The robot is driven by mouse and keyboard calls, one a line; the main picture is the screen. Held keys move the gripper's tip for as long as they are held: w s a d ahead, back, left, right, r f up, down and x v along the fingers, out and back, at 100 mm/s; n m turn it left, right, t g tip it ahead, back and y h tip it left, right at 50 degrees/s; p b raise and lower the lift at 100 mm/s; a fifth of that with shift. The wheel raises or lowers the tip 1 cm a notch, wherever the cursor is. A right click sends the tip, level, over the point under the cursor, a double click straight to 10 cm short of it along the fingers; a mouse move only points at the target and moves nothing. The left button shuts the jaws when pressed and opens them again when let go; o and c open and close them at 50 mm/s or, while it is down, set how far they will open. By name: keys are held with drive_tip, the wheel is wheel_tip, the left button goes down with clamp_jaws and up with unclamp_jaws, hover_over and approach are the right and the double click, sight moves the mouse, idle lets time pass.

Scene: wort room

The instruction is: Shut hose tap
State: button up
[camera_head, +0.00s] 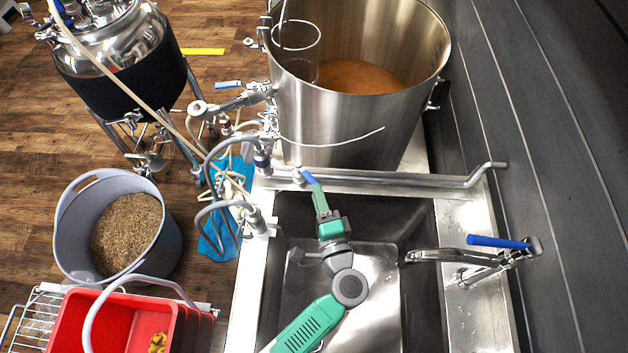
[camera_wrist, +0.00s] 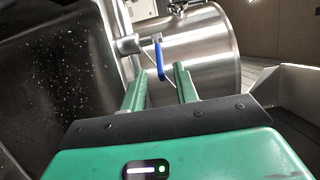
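A small tap with a blue lever (camera_head: 308,177) sits on the steel pipe along the sink's back edge, below the kettle. In the wrist view the blue lever (camera_wrist: 160,60) hangs down from its metal fitting, ahead of the gap between my fingers. My gripper (camera_head: 318,190) is over the sink, its fingertips close to the lever. In the wrist view the gripper's two green fingers (camera_wrist: 160,82) are apart with nothing between them. Whether they touch the lever I cannot tell.
A steel kettle (camera_head: 330,125) holds amber liquid. Hoses (camera_head: 215,160) and valves crowd its left side. A faucet with a blue lever (camera_head: 500,242) stands right of the sink (camera_head: 465,310). A grain bucket (camera_head: 75,235) and a red bucket (camera_head: 195,335) are at left.

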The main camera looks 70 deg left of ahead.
sight(314, 182)
drive_tip(key=a, duration=0.4)
drive_tip(key=shift+w+a, duration=0.25)
drive_tip(key=shift+a, duration=0.05)
drive_tip(key=shift+c, duration=0.2)
clamp_jaws()
